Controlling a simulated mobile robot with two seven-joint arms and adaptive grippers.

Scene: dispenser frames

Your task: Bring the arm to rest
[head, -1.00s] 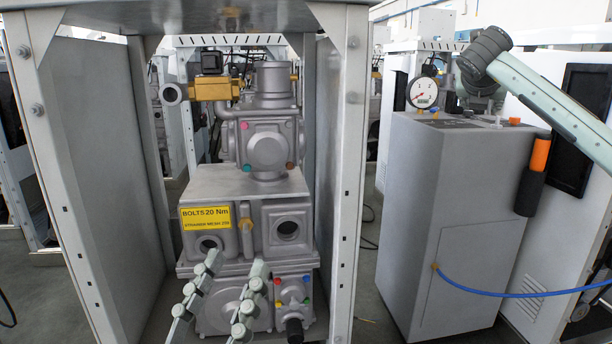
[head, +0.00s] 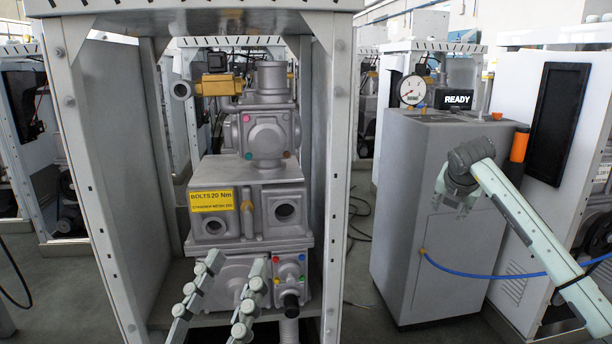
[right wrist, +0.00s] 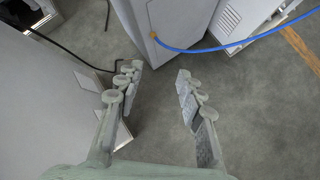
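My left gripper (head: 236,262) reaches up from the bottom of the head view, in front of the lower part of the grey dispenser machine (head: 262,180). Its two knuckled fingers stand apart with nothing between them. My right arm comes in from the right, and my right gripper (head: 453,200) hangs in front of the grey cabinet (head: 400,240), seen small and partly edge-on. In the right wrist view my right gripper (right wrist: 158,72) has its fingers wide apart over bare grey floor, holding nothing.
A metal frame post (head: 341,170) stands between the machine and the cabinet. The cabinet carries a pressure gauge (head: 412,90), a READY display (head: 457,99) and an orange-handled tool (head: 519,146). A blue hose (head: 490,275) runs from it to the right. Grey floor (right wrist: 155,140) lies below.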

